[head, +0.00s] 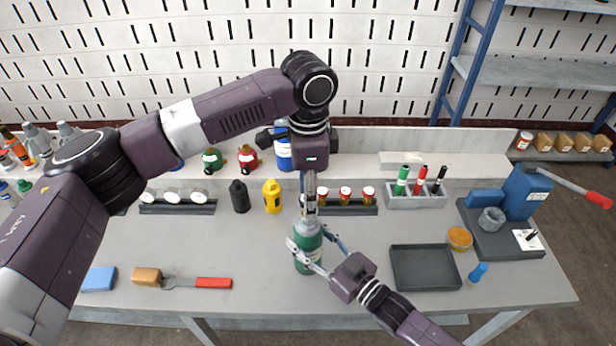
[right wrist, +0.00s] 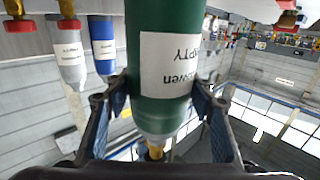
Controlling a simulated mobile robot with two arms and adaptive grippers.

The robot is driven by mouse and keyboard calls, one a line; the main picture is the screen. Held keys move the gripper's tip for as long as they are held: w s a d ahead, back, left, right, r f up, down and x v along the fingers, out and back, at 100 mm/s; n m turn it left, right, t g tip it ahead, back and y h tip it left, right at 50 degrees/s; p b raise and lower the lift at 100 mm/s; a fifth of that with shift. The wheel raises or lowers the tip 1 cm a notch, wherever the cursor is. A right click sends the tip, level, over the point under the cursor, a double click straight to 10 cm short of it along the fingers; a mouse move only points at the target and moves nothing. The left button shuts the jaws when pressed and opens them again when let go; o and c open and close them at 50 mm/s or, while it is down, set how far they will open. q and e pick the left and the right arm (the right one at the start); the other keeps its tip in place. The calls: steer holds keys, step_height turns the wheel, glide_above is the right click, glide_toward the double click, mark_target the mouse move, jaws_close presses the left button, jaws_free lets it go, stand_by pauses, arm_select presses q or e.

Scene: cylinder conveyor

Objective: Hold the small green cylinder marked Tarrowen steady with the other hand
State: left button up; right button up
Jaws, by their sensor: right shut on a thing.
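The green cylinder (head: 308,256) stands upright over the middle of the table, with a grey shoulder and a white label. In the right wrist view the cylinder (right wrist: 165,40) appears upside down. Its label there is partly readable, ending in "wen" and "PTY", and a brass valve (right wrist: 155,150) shows at its neck. My right gripper (head: 318,254) is shut on the cylinder's body, one finger on each side; its fingers (right wrist: 160,98) flank the body. My left gripper (head: 310,208) points straight down at the cylinder's top. Its fingertips overlap the neck, so its grip is unclear.
A grey tray (head: 425,268) lies to the right, near an amber-coloured jar (head: 460,238) and a blue vise-like device (head: 520,195). A brush (head: 147,277), a red-handled scraper (head: 212,283) and a blue block (head: 99,279) lie front left. Black and yellow bottles (head: 272,196) stand behind.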

arm_select(q)
steer(key=shift+f, duration=1.3)
steer(key=shift+c, duration=0.2)
jaws_close()
